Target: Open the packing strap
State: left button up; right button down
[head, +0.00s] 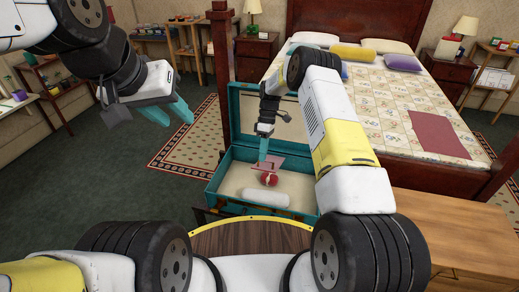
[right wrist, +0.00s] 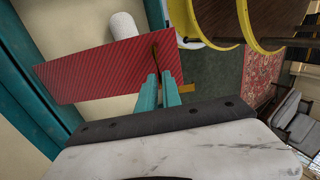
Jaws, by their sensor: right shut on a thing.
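An open teal suitcase (head: 213,178) stands with its lid (head: 236,112) raised. A flat red panel (head: 277,161), which looks like the packing strap, is raised inside it. In the right wrist view the panel (right wrist: 105,70) is red with fine stripes. My right gripper (head: 264,156) reaches down into the suitcase and is shut on the panel. Its teal fingers (right wrist: 159,86) are close together at the panel's near part, partly hiding it. My left gripper (head: 168,110) hangs over the floor left of the suitcase, its fingers apart and empty.
A bed (head: 395,105) stands behind at the right, and a wooden cabinet top (head: 460,225) is at front right.

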jog(key=shift+w+d+r, duration=0.25)
jog(key=shift+w, duration=0.2)
jog(key=shift+w+d+r, duration=0.25)
jog(key=shift+w, duration=0.2)
jog(key=c, duration=1.5)
grip_release()
jog(key=shift+a, duration=0.1)
jog(key=shift+r, duration=0.2)
jog(key=v, duration=0.7)
jog(key=shift+w+r, duration=0.1)
jog(key=shift+r, duration=0.05)
jog(key=shift+c, duration=0.5)
